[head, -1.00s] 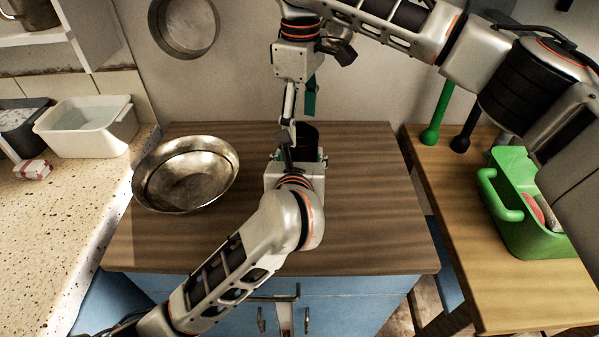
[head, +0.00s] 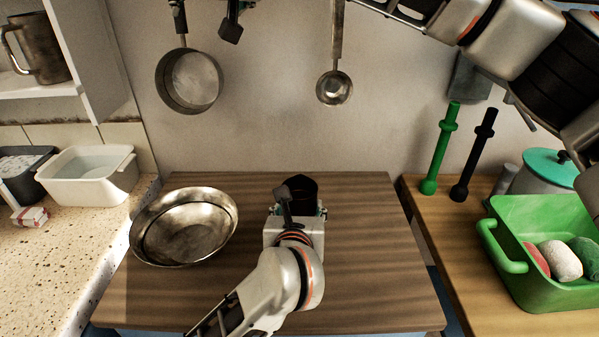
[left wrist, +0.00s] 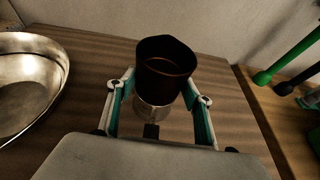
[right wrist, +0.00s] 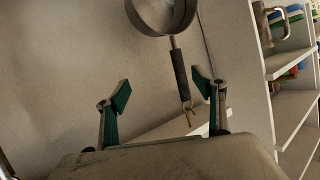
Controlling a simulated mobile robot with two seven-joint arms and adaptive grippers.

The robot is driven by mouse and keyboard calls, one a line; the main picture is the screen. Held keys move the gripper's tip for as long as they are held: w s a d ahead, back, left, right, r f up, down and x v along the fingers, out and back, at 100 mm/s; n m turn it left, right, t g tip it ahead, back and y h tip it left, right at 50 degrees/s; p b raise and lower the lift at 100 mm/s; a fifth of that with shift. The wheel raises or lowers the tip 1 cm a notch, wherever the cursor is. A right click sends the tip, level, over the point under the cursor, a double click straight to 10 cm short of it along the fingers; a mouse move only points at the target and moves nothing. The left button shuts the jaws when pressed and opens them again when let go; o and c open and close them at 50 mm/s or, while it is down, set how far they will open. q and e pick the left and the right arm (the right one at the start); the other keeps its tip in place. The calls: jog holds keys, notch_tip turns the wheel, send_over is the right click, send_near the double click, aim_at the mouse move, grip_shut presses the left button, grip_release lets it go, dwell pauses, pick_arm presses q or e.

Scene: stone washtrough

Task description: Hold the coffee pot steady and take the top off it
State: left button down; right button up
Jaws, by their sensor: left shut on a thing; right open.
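The coffee pot stands on the brown wooden counter. Its dark upper part (head: 302,188) shows behind my left gripper in the head view. The left wrist view shows this dark part (left wrist: 165,68) above a shiny metal base (left wrist: 152,117); it looks open at the top. My left gripper (left wrist: 158,100) is shut on the pot, with one teal finger on each side of the base. My right gripper (right wrist: 162,88) is open and empty in the right wrist view, up near the wall and away from the pot. Its fingers are not clearly visible in the head view.
A metal bowl (head: 186,227) stands left of the pot. A green caddy (head: 510,262) stands on the right table. The counter right of the pot is clear.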

jog(key=s+a+r+n+g+y, duration=0.3)
jog(key=s+a+r+n+y, duration=0.65)
jog(key=r, duration=0.45)
jog(key=s+f+n+g+h, duration=0.25)
jog(key=f+n+g, duration=0.2)
jog(key=f, duration=0.75)
jog(key=s+f+n+g+h, duration=0.25)
jog(key=f+g, duration=0.25)
jog(key=f, duration=0.8)
jog(key=w+d+f+m+h, duration=0.1)
jog(key=w+d+f+h, duration=0.1)
jog(key=d+f, duration=0.4)
jog(key=w+d+f+m+h, duration=0.1)
jog(key=d+f+h, duration=0.4)
jog(key=d, duration=0.5)
jog(key=w+d+f+m+t+h, duration=0.1)
jog(key=w+d+f+h, duration=0.2)
jog(key=d+f, duration=0.5)
jog(key=shift+d+f+m+h, duration=0.1)
jog(key=shift+d+m+h, duration=0.15)
jog(key=shift+d+h, duration=0.4)
jog(key=shift+f, duration=4.05)
